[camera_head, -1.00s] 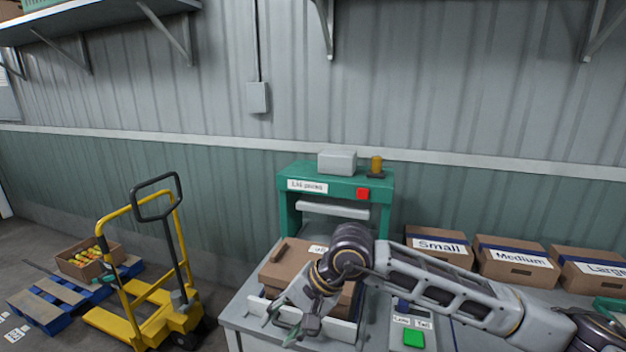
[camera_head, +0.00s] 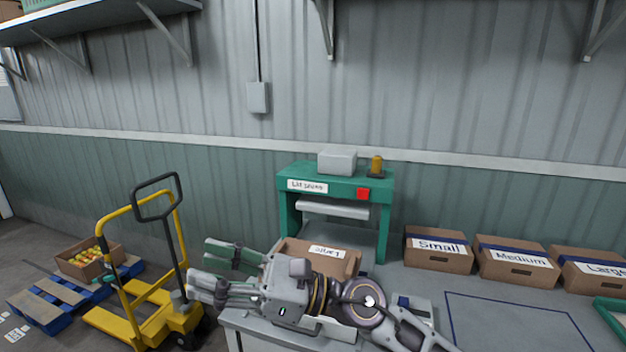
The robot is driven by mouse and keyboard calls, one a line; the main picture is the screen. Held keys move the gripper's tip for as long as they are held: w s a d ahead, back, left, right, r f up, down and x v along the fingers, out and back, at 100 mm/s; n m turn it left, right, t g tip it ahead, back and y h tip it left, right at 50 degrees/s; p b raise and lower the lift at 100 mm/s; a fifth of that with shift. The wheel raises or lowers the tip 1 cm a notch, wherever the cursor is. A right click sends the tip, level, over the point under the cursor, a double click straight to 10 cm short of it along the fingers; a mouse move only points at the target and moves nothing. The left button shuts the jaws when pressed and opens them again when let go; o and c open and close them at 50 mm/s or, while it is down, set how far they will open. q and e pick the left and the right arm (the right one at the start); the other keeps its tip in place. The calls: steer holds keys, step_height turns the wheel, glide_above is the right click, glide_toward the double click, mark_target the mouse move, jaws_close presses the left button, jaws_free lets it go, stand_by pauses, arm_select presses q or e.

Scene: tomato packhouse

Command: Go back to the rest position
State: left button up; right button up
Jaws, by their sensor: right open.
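My right gripper (camera_head: 226,272) is open and empty, its fingers pointing left past the left edge of the bench. Its wrist and forearm cross in front of the lower part of a brown box (camera_head: 321,255) with a white label. That box sits at the front of a green press-like machine (camera_head: 384,222) with a red button, and the arm hides its near side. My left gripper is not in view.
Boxes labelled Small (camera_head: 438,262), Medium (camera_head: 514,269) and Large (camera_head: 588,274) stand at the back right of the bench. A bare blue-outlined area (camera_head: 515,318) lies in front of them. A yellow pallet truck (camera_head: 134,313) stands at the left on the floor.

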steer(key=w+d+r+m+t+h, duration=0.1)
steer(key=w+d+m+t+h, duration=0.1)
steer(key=w+d+m+t, duration=0.65)
steer(key=w+d+r+m+t+h, duration=0.1)
steer(key=w+d+m+t+h, duration=0.25)
steer(key=m+t, duration=0.95)
steer(key=w+d+f+m+g+h, duration=0.1)
steer(key=d+f+m+g+h, duration=0.2)
steer(key=d+f+m+h, duration=0.75)
steer(key=w+d+f+m+g+h, duration=0.1)
steer(key=d+f+m+g+h, duration=0.35)
steer(key=f+m, duration=0.85)
steer(key=s+d+f+m+g, duration=0.4)
steer(key=s+d+f+g, duration=0.1)
steer(key=s+f, duration=0.6)
steer(key=s+d+f+m+g, duration=0.4)
steer(key=s+d+f+g, duration=0.1)
steer(key=s+f, duration=0.5)
steer(key=s+f+g, duration=0.1)
steer(key=s+f, duration=0.2)
steer(key=f, duration=3.1)
steer(key=s+d+f, duration=0.2)
steer(key=s+f, duration=0.7)
steer(key=s, duration=0.2)
steer(key=s+d+f+g, duration=0.1)
steer(key=s+d+f, duration=0.1)
steer(key=s+f, duration=0.8)
steer(key=shift+s+d+h, duration=0.35)
steer(key=shift+s+h, duration=0.1)
